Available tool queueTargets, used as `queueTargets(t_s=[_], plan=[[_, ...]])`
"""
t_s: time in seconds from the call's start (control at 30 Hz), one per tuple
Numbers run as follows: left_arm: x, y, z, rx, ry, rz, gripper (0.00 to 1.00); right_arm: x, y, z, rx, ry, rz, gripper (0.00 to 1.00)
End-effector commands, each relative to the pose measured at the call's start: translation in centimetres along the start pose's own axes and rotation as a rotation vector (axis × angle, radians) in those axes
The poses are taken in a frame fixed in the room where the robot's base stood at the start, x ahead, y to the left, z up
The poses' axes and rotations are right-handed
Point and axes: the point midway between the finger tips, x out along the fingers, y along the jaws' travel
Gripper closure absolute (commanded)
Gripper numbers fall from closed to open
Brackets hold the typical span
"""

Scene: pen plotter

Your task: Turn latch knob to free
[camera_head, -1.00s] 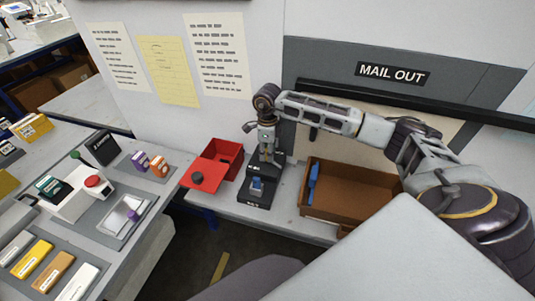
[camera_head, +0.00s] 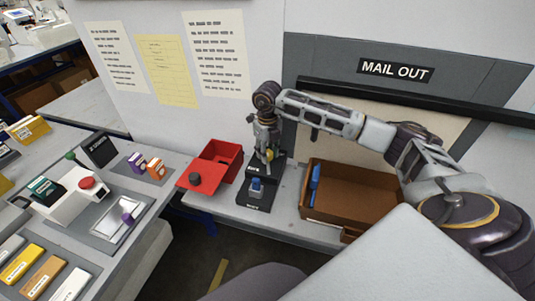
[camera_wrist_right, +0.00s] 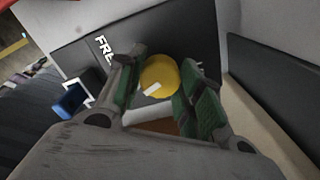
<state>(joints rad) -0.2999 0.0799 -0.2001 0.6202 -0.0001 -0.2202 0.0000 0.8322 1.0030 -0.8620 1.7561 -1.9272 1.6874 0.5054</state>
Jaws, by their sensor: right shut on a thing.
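The latch knob is a yellow disc (camera_wrist_right: 158,75) with a white mark across it, in the right wrist view. It sits at a black plate (camera_wrist_right: 188,40) with a partly hidden label beginning "FRE". My right gripper (camera_wrist_right: 160,98) is shut on the knob, with green-padded fingers on either side of it. In the head view, my right gripper (camera_head: 268,150) reaches down over the black device (camera_head: 260,200) and hides the knob there. A small blue block (camera_head: 257,187) is at the front of the device. My left gripper is not in view.
A red open box (camera_head: 222,162) stands left of the device, and a brown tray (camera_head: 345,208) with a blue item (camera_head: 315,185) stands right. A wall with paper sheets (camera_head: 217,55) rises behind. The left table (camera_head: 130,245) holds several boxes.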

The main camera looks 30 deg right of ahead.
Motion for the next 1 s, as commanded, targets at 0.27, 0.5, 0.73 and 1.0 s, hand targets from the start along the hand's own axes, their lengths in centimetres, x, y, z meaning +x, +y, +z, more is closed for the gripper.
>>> queueTargets(t_s=[0.27, 0.5, 0.73, 1.0], plan=[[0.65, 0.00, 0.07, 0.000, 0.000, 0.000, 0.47, 0.02, -0.04, 0.04, 0.200, -0.001, -0.001, 0.88], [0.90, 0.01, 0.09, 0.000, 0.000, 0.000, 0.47, 0.00, -0.03, 0.02, 0.321, -0.001, -0.001, 0.88], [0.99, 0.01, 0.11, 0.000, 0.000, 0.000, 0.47, -0.02, -0.03, 0.02, 0.373, -0.001, -0.001, 0.88], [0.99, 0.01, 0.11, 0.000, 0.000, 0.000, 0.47, -0.04, -0.03, 0.02, 0.383, -0.001, 0.000, 0.88]])
